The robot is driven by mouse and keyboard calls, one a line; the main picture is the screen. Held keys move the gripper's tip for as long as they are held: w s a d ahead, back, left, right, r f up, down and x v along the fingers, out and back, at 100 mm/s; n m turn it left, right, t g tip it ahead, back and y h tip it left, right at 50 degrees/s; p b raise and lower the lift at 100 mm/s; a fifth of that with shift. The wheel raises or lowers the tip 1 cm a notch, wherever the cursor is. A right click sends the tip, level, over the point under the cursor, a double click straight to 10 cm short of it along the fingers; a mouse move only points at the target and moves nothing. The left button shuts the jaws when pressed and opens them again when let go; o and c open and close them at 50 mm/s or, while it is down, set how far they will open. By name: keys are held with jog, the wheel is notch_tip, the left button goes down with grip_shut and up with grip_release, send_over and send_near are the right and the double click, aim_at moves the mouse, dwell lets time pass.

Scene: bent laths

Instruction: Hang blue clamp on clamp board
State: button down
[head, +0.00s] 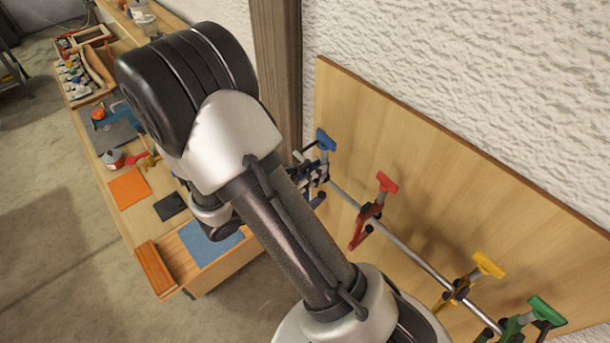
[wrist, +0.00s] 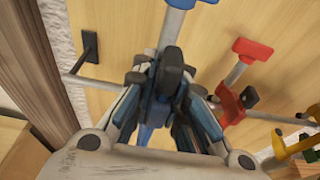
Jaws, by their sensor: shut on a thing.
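The blue clamp (head: 325,139) is at the left end of the metal rail (head: 400,255) on the wooden clamp board (head: 430,140). My gripper (head: 316,172) is shut on the clamp. In the wrist view, the dark fingers of my gripper (wrist: 157,78) close around the clamp's middle. Its grey bar (wrist: 171,28) runs up from them, with a blue end at the top edge and blue parts below. The fingers cover where clamp and rail meet, so I cannot tell whether the clamp rests on the rail.
Red (head: 387,183), yellow (head: 488,264) and green (head: 545,311) clamps hang along the rail to the right. A dark rail bracket (wrist: 90,46) is left of my gripper. A wooden post (head: 275,70) stands beside the board. A cluttered workbench (head: 165,242) is at left.

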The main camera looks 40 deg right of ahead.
send_over(328, 183)
jog(key=shift+d+f+b, duration=0.15)
jog(key=shift+f+b, duration=0.65)
jog(key=shift+f, duration=0.1)
jog(key=shift+f+b, duration=1.85)
jog(key=shift+f, duration=0.2)
jog(key=c, duration=1.5)
grip_release()
jog(key=v, duration=1.2)
jog(key=shift+s, duration=0.1)
